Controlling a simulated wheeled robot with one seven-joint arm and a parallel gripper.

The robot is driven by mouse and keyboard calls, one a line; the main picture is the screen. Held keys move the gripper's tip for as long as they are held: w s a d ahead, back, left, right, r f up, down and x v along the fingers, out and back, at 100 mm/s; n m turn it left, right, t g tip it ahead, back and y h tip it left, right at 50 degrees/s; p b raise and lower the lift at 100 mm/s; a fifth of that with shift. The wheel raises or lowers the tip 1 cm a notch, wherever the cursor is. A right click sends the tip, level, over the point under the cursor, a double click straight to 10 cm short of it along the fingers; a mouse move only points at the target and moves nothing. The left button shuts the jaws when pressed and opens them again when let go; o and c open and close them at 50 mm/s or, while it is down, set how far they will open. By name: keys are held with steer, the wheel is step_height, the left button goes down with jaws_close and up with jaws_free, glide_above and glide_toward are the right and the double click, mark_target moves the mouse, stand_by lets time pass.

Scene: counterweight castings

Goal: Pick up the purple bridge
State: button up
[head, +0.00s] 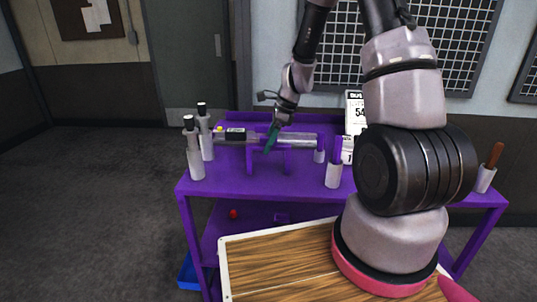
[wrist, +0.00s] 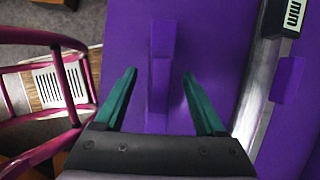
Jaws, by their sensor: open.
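The purple bridge (head: 286,153) stands on the purple cart's top (head: 225,178), in front of a long metal cylinder (head: 300,139). In the wrist view the bridge (wrist: 161,60) shows from above as a narrow purple bar running up the picture. My gripper (head: 270,140) is over the bridge, with its green fingers pointing down. In the wrist view my gripper (wrist: 159,73) is open, with one finger on each side of the bar and a visible gap on both sides. The fingers partly cover the bridge in the head view.
The metal cylinder with a black end block (wrist: 284,18) lies close to the right finger in the wrist view. Two grey bottles (head: 194,152) with black caps stand at the cart's left. A white sign (head: 354,108) is behind.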

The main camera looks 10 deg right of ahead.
steer(key=shift+c, duration=0.3)
jaws_close()
step_height(320, 180, up, 10)
steer(key=shift+f, duration=0.1)
stand_by(0.5)
